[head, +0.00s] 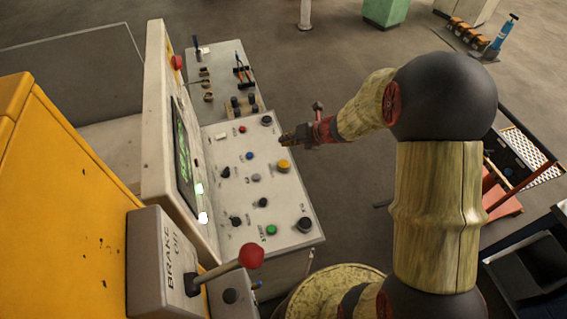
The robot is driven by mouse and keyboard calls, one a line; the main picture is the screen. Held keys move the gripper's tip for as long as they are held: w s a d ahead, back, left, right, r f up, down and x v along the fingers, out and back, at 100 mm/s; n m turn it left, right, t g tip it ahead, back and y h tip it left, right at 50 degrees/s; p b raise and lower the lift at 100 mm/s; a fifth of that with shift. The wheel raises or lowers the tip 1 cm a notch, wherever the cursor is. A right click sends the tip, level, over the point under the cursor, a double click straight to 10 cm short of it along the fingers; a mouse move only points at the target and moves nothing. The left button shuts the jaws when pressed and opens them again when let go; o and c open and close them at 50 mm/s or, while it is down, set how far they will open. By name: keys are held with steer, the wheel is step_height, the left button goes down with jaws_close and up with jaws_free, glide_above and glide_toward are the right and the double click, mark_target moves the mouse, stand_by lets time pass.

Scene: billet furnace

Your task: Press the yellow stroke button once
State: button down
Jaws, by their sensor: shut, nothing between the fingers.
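The yellow button (284,166) sits on the sloped light-grey control panel (225,177), right of its middle in the head view. My gripper (284,141) is shut and empty. In the picture it shows just above the yellow button, by the panel's right edge. It looks apart from the button, but I cannot tell its exact height over the panel.
A blue button (249,156), a green button (271,230), a small red button (242,129) and several black knobs share the panel. A red-knobbed brake lever (250,256) stands in front. A tool shelf (222,62) lies behind. The screen housing (165,130) rises at left.

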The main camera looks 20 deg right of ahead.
mark_target(285, 162)
steer(key=shift+f, duration=0.15)
step_height(285, 162, down, 8)
steer(key=b, duration=0.8)
steer(key=shift+f, duration=0.25)
steer(key=shift+f, duration=0.1)
stand_by(1.1)
steer(key=shift+f, duration=0.3)
